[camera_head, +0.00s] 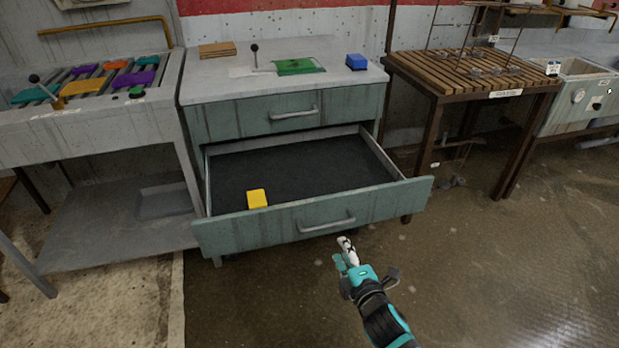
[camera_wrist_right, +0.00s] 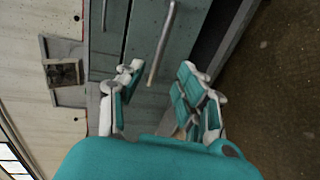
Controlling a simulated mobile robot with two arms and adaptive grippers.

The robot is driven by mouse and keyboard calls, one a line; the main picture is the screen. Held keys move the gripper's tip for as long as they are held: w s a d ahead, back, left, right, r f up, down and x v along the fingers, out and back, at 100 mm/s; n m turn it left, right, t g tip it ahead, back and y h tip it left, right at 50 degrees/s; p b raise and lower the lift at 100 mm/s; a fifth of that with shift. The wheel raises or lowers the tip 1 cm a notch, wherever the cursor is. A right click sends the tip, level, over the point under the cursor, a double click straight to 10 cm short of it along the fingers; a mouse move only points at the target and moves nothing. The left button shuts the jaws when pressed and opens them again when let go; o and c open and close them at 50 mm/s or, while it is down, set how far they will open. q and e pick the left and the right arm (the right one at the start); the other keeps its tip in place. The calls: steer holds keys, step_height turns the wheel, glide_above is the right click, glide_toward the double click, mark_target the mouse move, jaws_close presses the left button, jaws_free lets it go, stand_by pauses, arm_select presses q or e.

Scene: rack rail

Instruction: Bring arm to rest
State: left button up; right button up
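My right gripper (camera_head: 346,252) is in front of the open lower drawer (camera_head: 215,236), just below and to the right of its handle (camera_head: 328,224). In the right wrist view the two fingers of the right gripper (camera_wrist_right: 160,92) are spread apart with nothing held between them. A grey bar handle (camera_wrist_right: 161,45) shows ahead of the fingertips; I cannot tell whether any finger touches it. A yellow block (camera_head: 257,198) lies inside the drawer near its front left corner. My left gripper is in neither view.
The upper drawer (camera_head: 240,120) is shut. On the cabinet top are a green piece (camera_head: 298,67), a blue block (camera_head: 356,62) and a brown block (camera_head: 217,49). A slatted wooden table (camera_head: 415,64) stands right, a grey bench (camera_head: 60,125) left.

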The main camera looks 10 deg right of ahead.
steer(key=shift+f, duration=0.1)
steer(key=s+d+f+m+g+p, duration=0.1)
steer(key=s+f+m+g+p, duration=0.3)
steer(key=s+f, duration=0.6)
steer(key=s+d+f+m+g+p, duration=0.1)
steer(key=s+f+m+g+p, duration=0.45)
steer(key=f, duration=0.75)
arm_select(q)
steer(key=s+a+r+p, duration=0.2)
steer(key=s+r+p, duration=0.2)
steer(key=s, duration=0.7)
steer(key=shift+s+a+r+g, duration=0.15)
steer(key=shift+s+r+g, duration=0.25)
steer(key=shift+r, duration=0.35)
arm_select(e)
steer(key=s+f+m+g, duration=0.2)
steer(key=s+f+m, duration=0.1)
steer(key=s, duration=1.2)
steer(key=s+f+m+g, duration=0.3)
steer(key=s+f, duration=0.3)
steer(key=s, duration=0.9)
steer(key=shift+s+d+h, duration=0.3)
steer(key=shift+d, duration=0.05)
